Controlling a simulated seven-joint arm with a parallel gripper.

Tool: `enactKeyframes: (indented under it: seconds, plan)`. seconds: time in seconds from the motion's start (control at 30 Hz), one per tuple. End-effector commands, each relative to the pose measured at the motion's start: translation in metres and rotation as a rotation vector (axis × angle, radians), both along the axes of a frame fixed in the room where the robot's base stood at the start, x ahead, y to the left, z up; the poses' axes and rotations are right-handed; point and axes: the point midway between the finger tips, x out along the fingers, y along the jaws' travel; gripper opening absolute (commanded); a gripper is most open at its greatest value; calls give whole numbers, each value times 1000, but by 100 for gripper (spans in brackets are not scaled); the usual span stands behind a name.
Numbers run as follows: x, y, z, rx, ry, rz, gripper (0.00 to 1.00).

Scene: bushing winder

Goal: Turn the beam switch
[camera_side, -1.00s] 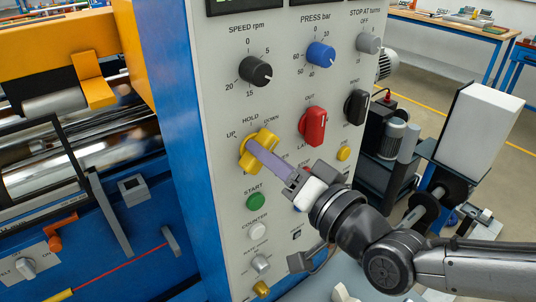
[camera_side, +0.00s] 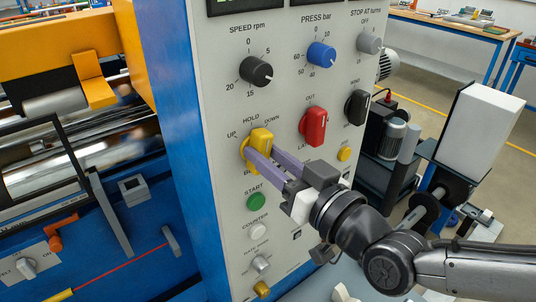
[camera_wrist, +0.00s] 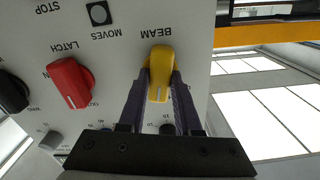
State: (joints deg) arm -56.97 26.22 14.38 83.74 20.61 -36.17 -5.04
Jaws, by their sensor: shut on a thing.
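The yellow beam switch (camera_side: 262,138) is on the grey control panel, under the marks UP, HOLD and DOWN. It also shows in the wrist view (camera_wrist: 160,60), next to the upside-down word BEAM. My gripper (camera_side: 261,153) reaches it from the lower right in the side view. Its two purple fingers are shut on the switch handle, one on each side, as the wrist view (camera_wrist: 161,78) shows. The handle's white line points away from the word BEAM, roughly toward HOLD. The fingers hide the marks in the wrist view, so the exact position is hard to tell.
A red knob (camera_side: 313,126) is close on the right, with a black knob (camera_side: 357,107) beyond it. A black speed knob (camera_side: 255,70) and a blue press knob (camera_side: 321,54) are above. The green start button (camera_side: 256,201) is just below my fingers.

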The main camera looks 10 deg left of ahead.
Motion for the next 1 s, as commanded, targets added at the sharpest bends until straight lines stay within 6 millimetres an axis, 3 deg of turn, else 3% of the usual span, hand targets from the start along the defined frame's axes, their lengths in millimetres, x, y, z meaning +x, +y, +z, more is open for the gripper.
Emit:
enactKeyframes:
  seconds: [0.4,0.93,0.97,1.0]
  plan:
    - [0,0,-1,-133,-129,0,0]
    - [0,0,-2,-150,-144,1,0]
    - [0,0,-2,-150,-144,1,38]
    - [0,0,-2,-150,-144,1,45]
